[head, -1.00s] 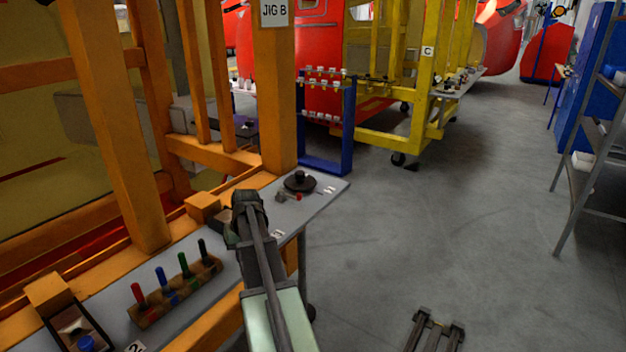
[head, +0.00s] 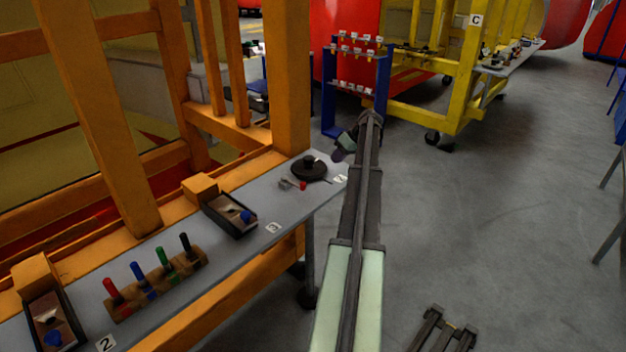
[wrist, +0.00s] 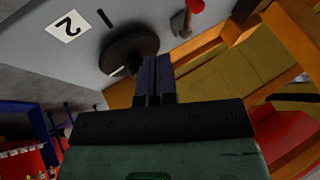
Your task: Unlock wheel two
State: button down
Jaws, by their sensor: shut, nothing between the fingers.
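The black wheel (head: 309,168) with a raised knob lies flat near the right end of the grey shelf (head: 262,222). A small grey lever with a red tip (head: 297,184) sits beside it. My gripper (head: 343,152) is just right of the wheel, above the shelf's end. In the wrist view the shut, empty fingers (wrist: 155,78) overlap the edge of the wheel (wrist: 122,52); I cannot tell if they touch it.
The shelf also holds a block of coloured pegs (head: 157,283) and boxes with blue knobs (head: 230,215). Orange jig posts (head: 288,80) rise behind it. A blue rack (head: 380,85) and a yellow frame (head: 455,100) stand beyond. The floor at right is mostly clear.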

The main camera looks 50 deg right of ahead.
jog(key=b+x, duration=0.4)
jog(key=x, duration=0.1)
jog(key=b+x, duration=0.4)
jog(key=shift+a+f, duration=0.1)
jog(key=shift+f, duration=0.35)
jog(key=a, duration=0.1)
jog(key=w+a, duration=0.1)
jog(key=a, duration=0.1)
jog(key=shift+a+r, duration=0.15)
jog(key=shift+a, duration=0.15)
jog(key=shift+w+a, duration=0.25)
jog(key=shift+a, duration=0.05)
jog(key=shift+s, duration=0.1)
